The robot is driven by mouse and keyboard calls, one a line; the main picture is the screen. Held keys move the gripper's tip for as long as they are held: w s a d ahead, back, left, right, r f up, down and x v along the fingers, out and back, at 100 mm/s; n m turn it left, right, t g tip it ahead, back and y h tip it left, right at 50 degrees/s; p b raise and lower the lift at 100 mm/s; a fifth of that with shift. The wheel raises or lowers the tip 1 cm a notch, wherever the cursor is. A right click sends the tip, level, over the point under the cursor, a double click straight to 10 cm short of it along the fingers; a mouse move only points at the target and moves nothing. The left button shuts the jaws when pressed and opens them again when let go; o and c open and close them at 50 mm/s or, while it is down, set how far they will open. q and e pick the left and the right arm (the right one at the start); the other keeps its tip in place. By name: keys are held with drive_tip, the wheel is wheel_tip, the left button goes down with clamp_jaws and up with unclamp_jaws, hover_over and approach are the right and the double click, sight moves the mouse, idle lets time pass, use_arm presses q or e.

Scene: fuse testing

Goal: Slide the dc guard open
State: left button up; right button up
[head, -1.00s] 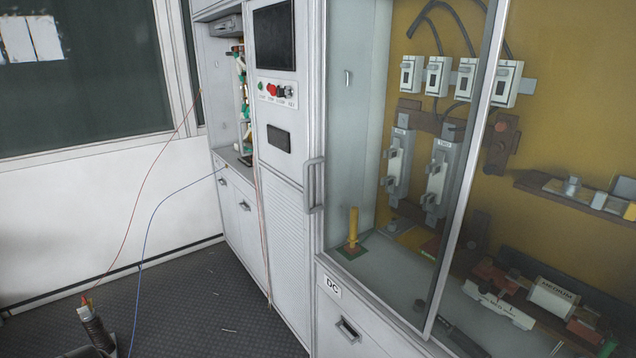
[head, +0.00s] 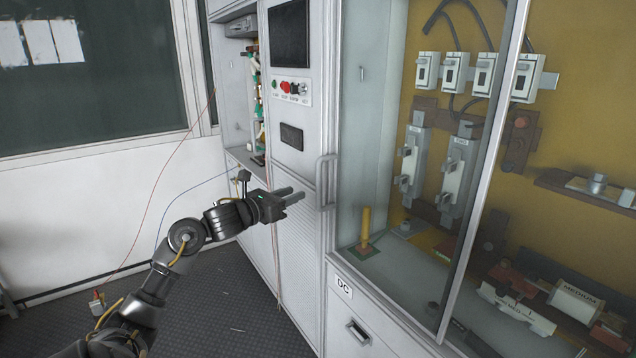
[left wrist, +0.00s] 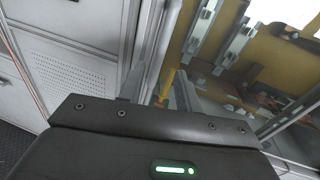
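The DC guard (head: 386,130) is a tall clear pane in a light metal frame on the front of the cabinet, above the label "DC". Its upright handle (head: 322,183) is on the frame's left edge. The pane covers the left part of the yellow-backed compartment in the head view. My left gripper (head: 296,194) is in front of the cabinet, just left of the handle. Its two fingers point right towards the handle, are apart and appear empty. In the left wrist view the gripper body hides much of the lower picture. My right gripper is not in view.
Behind the pane are fuse holders (head: 460,168), switches and a yellow post (head: 365,225). Left of the handle stands a grey cabinet with a vented door (head: 300,245) and buttons (head: 285,87). Thin red and blue leads hang at the left. The dark floor is open.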

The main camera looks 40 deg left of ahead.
use_arm(q)
drive_tip(key=r, duration=0.1)
drive_tip(key=p, duration=0.4)
hover_over(318, 205)
drive_tip(key=shift+w+a+m, duration=0.25)
drive_tip(key=shift+w+m, duration=0.15)
drive_tip(key=shift+w, duration=0.05)
drive_tip(key=shift+c, duration=0.4)
clamp_jaws()
